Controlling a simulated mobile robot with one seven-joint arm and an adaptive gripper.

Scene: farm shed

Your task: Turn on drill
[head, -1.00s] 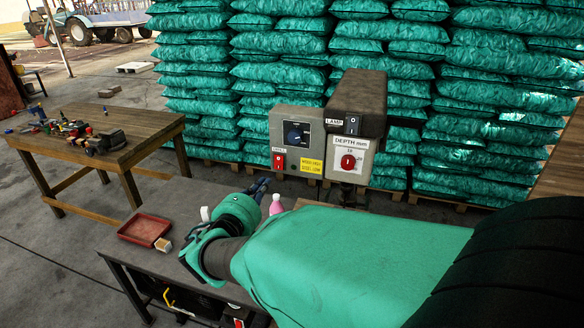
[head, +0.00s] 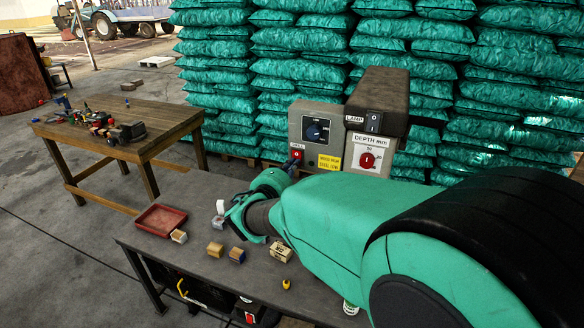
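The drill's grey control box (head: 309,122) stands behind the bench, with a dark dial (head: 317,131) on its face. A red switch (head: 297,155) under a small label, seemingly "DRILL", sits at its lower left. To the right are the drill's dark head (head: 381,97) with a "LAMP" switch (head: 373,122), and a "DEPTH mm" panel with a red knob (head: 367,161). The dark tip of my gripper (head: 291,165) is at the red switch and overlaps its lower part. Contact and switch position cannot be told. My arm hides most of the gripper.
The grey bench (head: 210,269) holds a red tray (head: 161,219), several small blocks and a small yellow item (head: 286,284). A wooden table (head: 130,133) with tools stands at the left. Stacked green sacks (head: 300,55) close off the back.

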